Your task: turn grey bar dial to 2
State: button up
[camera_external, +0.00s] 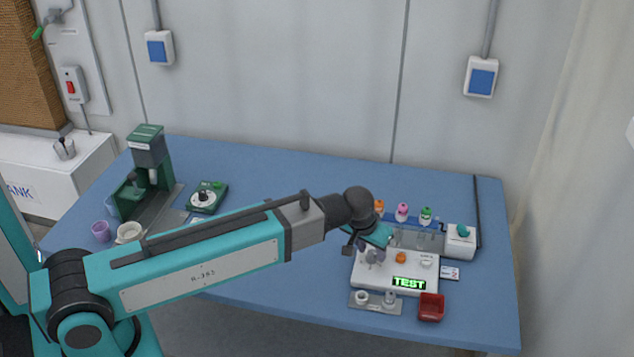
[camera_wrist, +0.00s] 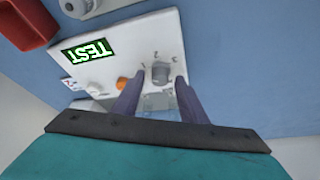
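The grey bar dial (camera_external: 374,258) sits at the left of a white panel (camera_external: 386,277) in the external view, partly behind my gripper (camera_external: 367,247). My gripper (camera_wrist: 159,79) is open there, with one dark finger on each side of the dial. Whether the fingers touch it or stay above it is unclear.
On the panel are an orange knob (camera_wrist: 123,84), a white knob (camera_wrist: 97,86) and a lit TEST display (camera_external: 409,283). A red container (camera_external: 431,307) and a grey plate with cylinders (camera_external: 375,302) stand in front. Flasks with coloured tops stand behind.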

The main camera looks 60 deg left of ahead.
grip_shut()
jog(key=shift+a+m, duration=0.1)
jog(key=shift+m, duration=0.4)
jog(key=m+h+b, duration=0.1)
jog(key=m, duration=0.1)
jog(key=m+h+b, duration=0.1)
jog(key=m, duration=0.2)
jog(key=shift+a+t, duration=0.15)
jog(key=shift+t, duration=0.15)
jog(key=shift+w+a+m+g+h+b, duration=0.15)
jog(key=shift+m+h+b, duration=0.45)
jog(key=shift+m, duration=0.8)
jog(key=shift+s+m+g+h+b, duration=0.1)
jog(key=shift+m+g+h+b, duration=0.15)
jog(key=shift+m+h+b, duration=0.75)
jog(key=shift+m+y+p, duration=0.3)
jog(key=shift+m+p, duration=0.2)
jog(key=shift+m, duration=0.1)
grip_release()
